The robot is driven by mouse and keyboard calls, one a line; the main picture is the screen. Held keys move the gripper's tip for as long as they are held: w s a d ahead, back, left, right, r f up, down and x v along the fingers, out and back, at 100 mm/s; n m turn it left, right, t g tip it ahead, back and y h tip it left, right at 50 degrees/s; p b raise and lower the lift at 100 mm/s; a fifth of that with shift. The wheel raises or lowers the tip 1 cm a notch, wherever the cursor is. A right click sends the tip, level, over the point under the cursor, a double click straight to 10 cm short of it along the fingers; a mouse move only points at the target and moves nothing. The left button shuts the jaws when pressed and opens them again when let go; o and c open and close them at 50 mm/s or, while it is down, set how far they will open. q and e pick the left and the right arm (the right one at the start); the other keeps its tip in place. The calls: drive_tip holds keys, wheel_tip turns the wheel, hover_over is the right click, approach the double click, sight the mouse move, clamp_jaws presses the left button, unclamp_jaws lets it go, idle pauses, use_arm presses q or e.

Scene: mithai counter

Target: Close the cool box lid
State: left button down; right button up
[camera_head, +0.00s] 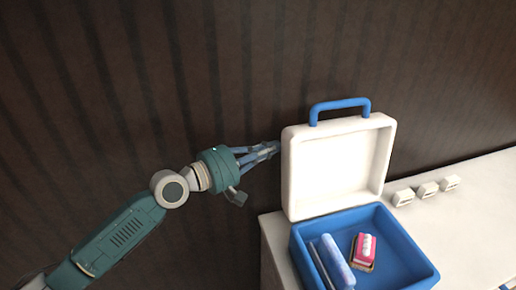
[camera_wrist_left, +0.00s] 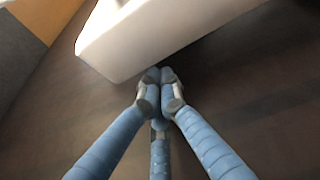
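The cool box (camera_head: 408,254) is a blue box on the counter, with its white lid (camera_head: 335,172) standing upright and open at the back. A blue handle (camera_head: 340,104) tops the lid. My left gripper (camera_head: 277,147) is at the left side of the lid, near its upper part. In the left wrist view, its blue fingers (camera_wrist_left: 160,75) come together at the tips, just beside the white lid edge (camera_wrist_left: 150,38). They look shut with nothing between them; whether they touch the lid is unclear. My right gripper is not in view.
Inside the box lie a blue wrapped block (camera_head: 332,262) and a pink-and-white item (camera_head: 364,250). Several small white label holders (camera_head: 427,190) stand on the pale counter (camera_head: 470,195) to the right. A dark striped wall (camera_head: 200,80) is behind.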

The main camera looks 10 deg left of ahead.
sight(289, 154)
use_arm(q)
drive_tip(key=shift+w+d, duration=0.35)
drive_tip(key=shift+d, duration=0.05)
drive_tip(key=shift+s, duration=0.1)
drive_tip(key=s+d+r+m, duration=0.1)
drive_tip(key=s, duration=0.1)
drive_tip(key=s+m+p, duration=0.1)
drive_tip(key=s, duration=0.1)
drive_tip(key=s+d+r+m, duration=0.1)
drive_tip(key=s, duration=0.1)
drive_tip(key=shift+s+d+r+m+t+h+p, duration=0.2)
drive_tip(key=shift+d+r+m+t+h+p, duration=0.1)
drive_tip(key=shift+m+t+h+p, duration=0.1)
drive_tip(key=s+d+f+m+h+b, duration=0.25)
drive_tip(key=s+m+b, duration=0.2)
drive_tip(key=s, duration=0.25)
drive_tip(key=s+d+f+m+h+b, duration=0.1)
drive_tip(key=s+d+m+b, duration=0.25)
drive_tip(key=s+m, duration=0.35)
drive_tip(key=s+d+f+m+g+h+b, duration=0.2)
drive_tip(key=s+f+m+b, duration=0.4)
drive_tip(key=f, duration=0.4)
drive_tip(key=shift+s+d+m+g+b, duration=0.35)
drive_tip(key=shift+s+d+g+b, duration=0.25)
drive_tip(key=shift+s, duration=0.55)
